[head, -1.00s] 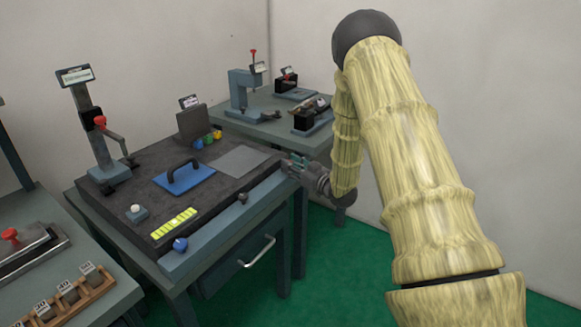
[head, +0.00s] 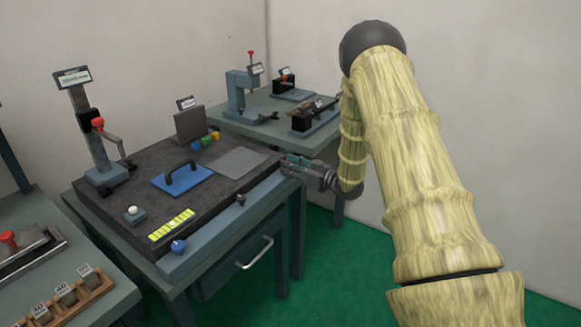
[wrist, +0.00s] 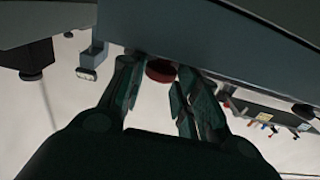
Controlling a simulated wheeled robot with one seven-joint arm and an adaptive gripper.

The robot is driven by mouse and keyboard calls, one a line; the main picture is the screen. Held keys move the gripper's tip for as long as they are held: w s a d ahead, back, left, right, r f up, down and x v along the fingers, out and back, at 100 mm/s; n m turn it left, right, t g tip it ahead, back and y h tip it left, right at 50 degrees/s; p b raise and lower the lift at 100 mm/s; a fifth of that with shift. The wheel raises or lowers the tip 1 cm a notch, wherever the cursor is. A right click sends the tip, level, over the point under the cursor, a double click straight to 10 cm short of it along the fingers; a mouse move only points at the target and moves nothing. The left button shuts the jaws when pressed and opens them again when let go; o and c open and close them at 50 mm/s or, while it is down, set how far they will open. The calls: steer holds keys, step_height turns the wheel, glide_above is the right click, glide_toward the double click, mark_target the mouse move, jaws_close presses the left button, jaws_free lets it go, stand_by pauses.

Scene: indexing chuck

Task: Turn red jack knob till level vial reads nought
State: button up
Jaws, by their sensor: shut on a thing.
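The red jack knob (wrist: 160,71) shows in the wrist view between my fingertips, below the blue-grey edge of the bench. My gripper (wrist: 155,84) is shut on it from both sides. In the head view my gripper (head: 300,163) is at the right front corner of the dark plate (head: 125,185), and it hides the red knob there. The level vial (head: 172,225), a yellow-green strip with dark marks, lies on the plate's near left part.
A blue knob (head: 178,246) and a dark knob (head: 240,200) are on the front rail. A blue plate with a handle (head: 183,180), a stand (head: 85,125) and a grey block (head: 190,123) are on the dark plate. A second bench (head: 285,130) stands behind my gripper.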

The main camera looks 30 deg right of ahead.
steer(key=o, duration=1)
steer(key=shift+d, duration=0.1)
steer(key=shift+c, duration=0.2)
steer(key=v, duration=1.2)
steer(key=shift+f, duration=0.1)
